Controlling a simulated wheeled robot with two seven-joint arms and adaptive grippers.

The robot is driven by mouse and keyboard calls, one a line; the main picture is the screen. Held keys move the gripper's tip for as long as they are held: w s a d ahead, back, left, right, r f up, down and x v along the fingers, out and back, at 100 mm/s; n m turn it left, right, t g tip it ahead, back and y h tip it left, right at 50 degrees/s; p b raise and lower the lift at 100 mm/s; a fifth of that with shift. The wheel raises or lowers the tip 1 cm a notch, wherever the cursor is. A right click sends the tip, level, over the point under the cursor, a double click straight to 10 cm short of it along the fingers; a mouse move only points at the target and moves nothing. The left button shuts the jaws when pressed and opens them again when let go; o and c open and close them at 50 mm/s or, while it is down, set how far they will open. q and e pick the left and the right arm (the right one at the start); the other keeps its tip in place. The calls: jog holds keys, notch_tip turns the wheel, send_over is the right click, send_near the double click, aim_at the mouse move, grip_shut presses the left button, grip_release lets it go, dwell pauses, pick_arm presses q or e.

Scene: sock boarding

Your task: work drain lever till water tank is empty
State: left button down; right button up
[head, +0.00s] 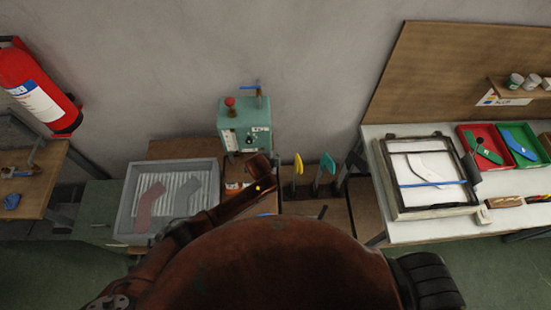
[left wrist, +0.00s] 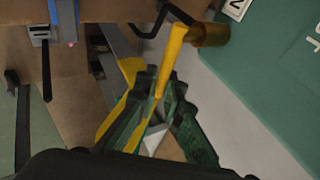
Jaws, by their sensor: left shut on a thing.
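The water tank is a teal box (head: 236,117) with a red knob (head: 230,101) and a blue-handled part on top, standing by the wall in the head view. Its teal side (left wrist: 268,70) fills the right of the left wrist view. The drain lever (left wrist: 174,48) is a yellow handle at a brass fitting (left wrist: 210,35) on that side. My left gripper (left wrist: 163,84) is shut on the lever's free end. In the head view my left arm reaches up to the tank's lower front and hides the lever. The water level cannot be seen. My right gripper is not in view.
A grey tray (head: 127,212) with sock-shaped pieces lies left of the tank. Yellow (head: 298,164) and teal (head: 327,162) upright boards stand to its right. A white table (head: 440,228) with a framed screen and red and green trays is farther right. A fire extinguisher (head: 30,85) hangs at left.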

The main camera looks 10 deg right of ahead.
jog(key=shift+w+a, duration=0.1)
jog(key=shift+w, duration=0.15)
pick_arm(q)
jog(key=c, duration=2)
grip_release()
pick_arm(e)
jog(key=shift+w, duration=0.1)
pick_arm(q)
jog(key=v, duration=1.2)
jog(key=shift+f, duration=0.1)
